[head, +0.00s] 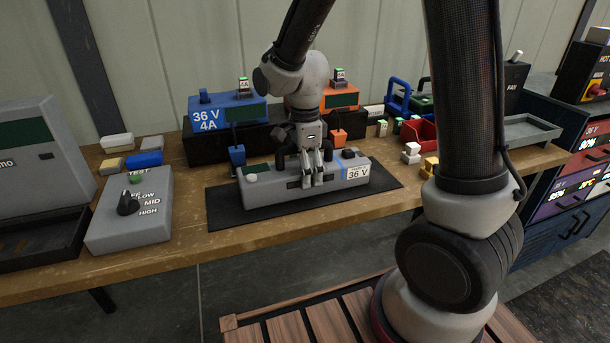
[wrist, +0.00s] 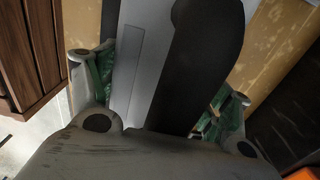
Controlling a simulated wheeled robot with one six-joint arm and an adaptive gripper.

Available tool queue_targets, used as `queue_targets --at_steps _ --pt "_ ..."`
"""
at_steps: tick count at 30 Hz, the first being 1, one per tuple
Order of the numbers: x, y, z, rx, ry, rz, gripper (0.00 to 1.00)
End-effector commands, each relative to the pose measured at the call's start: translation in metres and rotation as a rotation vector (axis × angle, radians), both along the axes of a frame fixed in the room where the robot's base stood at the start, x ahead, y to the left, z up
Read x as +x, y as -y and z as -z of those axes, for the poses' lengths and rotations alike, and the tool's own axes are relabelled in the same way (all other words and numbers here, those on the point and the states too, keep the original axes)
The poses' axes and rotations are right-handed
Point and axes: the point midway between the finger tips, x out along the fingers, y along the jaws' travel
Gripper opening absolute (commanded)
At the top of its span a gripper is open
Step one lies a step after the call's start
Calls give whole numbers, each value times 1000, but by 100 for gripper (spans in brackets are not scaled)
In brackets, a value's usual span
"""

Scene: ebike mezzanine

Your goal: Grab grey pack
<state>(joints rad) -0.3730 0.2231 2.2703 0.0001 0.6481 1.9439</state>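The grey pack (head: 262,185) lies on a black mat on the wooden bench in the head view. It is long and low, with a blue and white "36 V" label at its right end and a dark handle on top. My gripper (head: 317,182) points down at the middle of the pack, partly hiding it. In the wrist view, the pack's grey face (wrist: 133,55) and a broad dark bar (wrist: 200,60), likely the handle, lie between my gripper's (wrist: 158,95) spread fingers. The fingers look open, with no clear contact. The fingertip ends are partly hidden.
A blue charger (head: 222,113) and an orange charger (head: 342,98) stand behind on a dark riser. A grey tester box (head: 130,215) with a knob is left of the black mat (head: 235,215). A red bin (head: 418,135) and small blocks sit to the right.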

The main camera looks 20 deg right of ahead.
Motion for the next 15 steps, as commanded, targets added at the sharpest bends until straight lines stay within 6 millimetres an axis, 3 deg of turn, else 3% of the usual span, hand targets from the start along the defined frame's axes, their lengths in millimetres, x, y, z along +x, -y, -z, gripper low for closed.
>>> queue_targets --at_steps 1,8,15 --pt "0 0 0 0 0 0 49" --pt "0 0 0 0 0 0 7" --pt "2 0 -2 1 5 -1 7"
